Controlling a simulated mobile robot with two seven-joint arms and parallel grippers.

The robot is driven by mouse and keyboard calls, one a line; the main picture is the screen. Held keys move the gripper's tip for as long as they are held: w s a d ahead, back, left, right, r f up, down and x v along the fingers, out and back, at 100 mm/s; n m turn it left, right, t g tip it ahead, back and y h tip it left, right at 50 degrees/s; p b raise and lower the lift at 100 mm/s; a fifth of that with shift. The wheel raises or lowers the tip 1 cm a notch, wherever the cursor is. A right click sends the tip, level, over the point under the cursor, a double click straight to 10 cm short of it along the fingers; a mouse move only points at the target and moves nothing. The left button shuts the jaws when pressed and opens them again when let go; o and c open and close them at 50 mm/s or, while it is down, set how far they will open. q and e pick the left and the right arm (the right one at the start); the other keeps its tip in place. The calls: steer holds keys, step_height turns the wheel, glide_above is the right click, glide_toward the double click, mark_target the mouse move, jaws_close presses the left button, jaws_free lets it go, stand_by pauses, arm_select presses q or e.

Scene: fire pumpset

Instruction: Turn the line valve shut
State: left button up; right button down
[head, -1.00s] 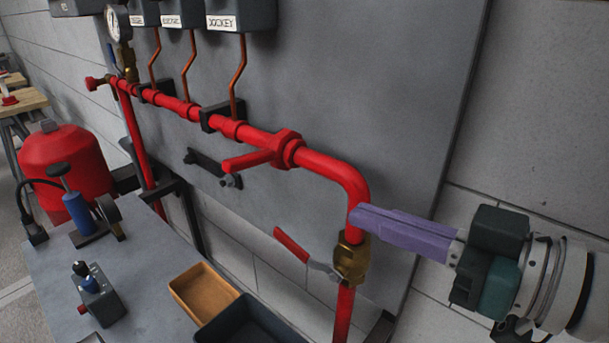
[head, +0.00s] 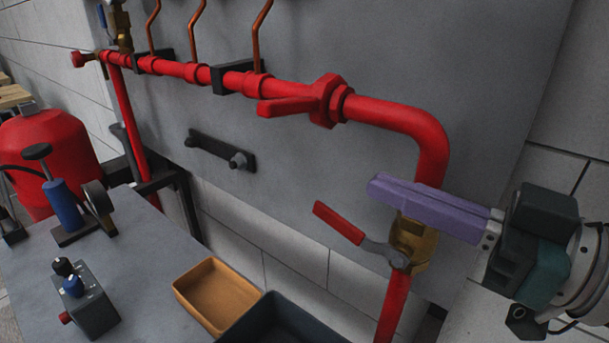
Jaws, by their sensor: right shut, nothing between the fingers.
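A brass valve (head: 414,246) sits on the vertical red pipe at right of centre. Its red-gripped lever (head: 339,223) points up and left, out across the pipe. A second, red valve (head: 328,101) sits on the horizontal pipe, and its red handle (head: 286,106) points left, roughly along the pipe. I cannot tell which of the two is the line valve. My right gripper (head: 376,187) comes in from the right with its purple fingers shut and empty. The fingers cross in front of the pipe just above the brass valve and hide part of it. Contact is unclear. My left gripper is out of view.
A grey bench (head: 150,285) at lower left holds a hand pump (head: 62,205), a grey switch box (head: 92,300), an orange tray (head: 218,290) and a dark bin (head: 280,325). A red tank (head: 45,150) stands behind. The grey panel (head: 480,90) backs the pipes.

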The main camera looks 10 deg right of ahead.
mark_target(348, 221)
steer(key=shift+w+a+f+b, duration=0.25)
steer(key=shift+w+a+f, duration=0.2)
steer(key=shift+w+f, duration=0.2)
steer(key=shift+w+a+f+b, duration=0.2)
steer(key=shift+w+a+f, duration=0.3)
steer(key=shift+f, duration=0.1)
steer(key=shift+w+f, duration=0.1)
steer(key=shift+f, duration=0.6)
steer(key=g+h+p, duration=0.1)
steer(key=p, duration=0.2)
steer(key=w+g+p, duration=0.1)
steer(key=p, duration=0.2)
steer(key=shift+a+f+h, duration=0.3)
steer(key=shift+a+h, duration=0.1)
steer(key=shift+f+g, duration=0.2)
steer(key=shift+g, duration=0.1)
steer(key=shift+f, duration=0.25)
steer(key=shift+s, duration=0.1)
steer(key=shift+r, duration=0.1)
